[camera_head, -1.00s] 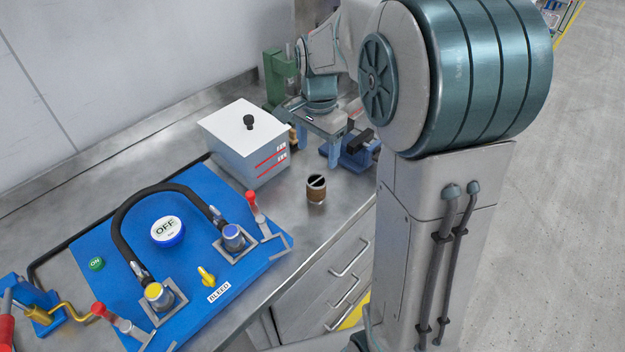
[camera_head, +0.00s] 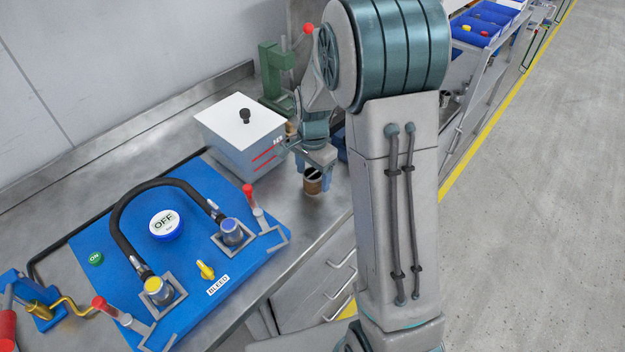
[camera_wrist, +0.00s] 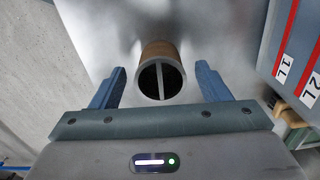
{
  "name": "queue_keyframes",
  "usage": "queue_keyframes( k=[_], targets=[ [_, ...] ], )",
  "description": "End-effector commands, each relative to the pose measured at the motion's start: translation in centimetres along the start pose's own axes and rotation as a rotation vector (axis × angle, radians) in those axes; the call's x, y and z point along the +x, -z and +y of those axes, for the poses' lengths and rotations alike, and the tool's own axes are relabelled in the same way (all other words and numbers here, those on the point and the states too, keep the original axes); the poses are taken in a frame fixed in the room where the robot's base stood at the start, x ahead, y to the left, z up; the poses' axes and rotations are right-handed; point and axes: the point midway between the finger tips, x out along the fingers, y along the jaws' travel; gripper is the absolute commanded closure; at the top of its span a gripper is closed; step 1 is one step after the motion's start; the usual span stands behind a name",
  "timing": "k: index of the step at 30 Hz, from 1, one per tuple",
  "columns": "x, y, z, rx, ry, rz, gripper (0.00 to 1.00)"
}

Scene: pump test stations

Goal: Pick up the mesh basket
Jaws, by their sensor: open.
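The mesh basket appears to be the small brown cylinder (camera_head: 312,184) with a grey rim and a bar across its open top. It stands upright on the steel bench, right of the white-lidded box. In the wrist view the basket (camera_wrist: 158,50) shows its rim, bar and dark inside; I cannot make out any mesh. My gripper (camera_head: 313,168) is just above the basket. In the wrist view my gripper (camera_wrist: 160,70) is open, with one blue finger on each side of the basket and a visible gap on both sides. It holds nothing.
The white-lidded box (camera_head: 240,140) with red stripes stands close left of the basket. A green press (camera_head: 277,75) stands behind. The blue pump panel (camera_head: 110,228) with its black hose lies to the left. The bench's front edge and drawers (camera_head: 315,285) are near.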

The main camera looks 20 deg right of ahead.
Motion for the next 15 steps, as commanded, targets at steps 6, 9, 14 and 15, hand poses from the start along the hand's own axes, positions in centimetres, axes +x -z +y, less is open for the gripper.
queue_keyframes(
  k=[6,9,14,15],
  targets=[
    [2.2,0.0,0.0,-0.001,-0.001,-0.001,0.30],
    [2.4,0.0,0.0,-0.001,0.000,0.000,0.30],
    [2.4,0.0,0.0,-0.001,0.000,0.000,0.39],
    [2.4,0.0,0.0,-0.001,0.000,0.000,0.50]
  ],
)
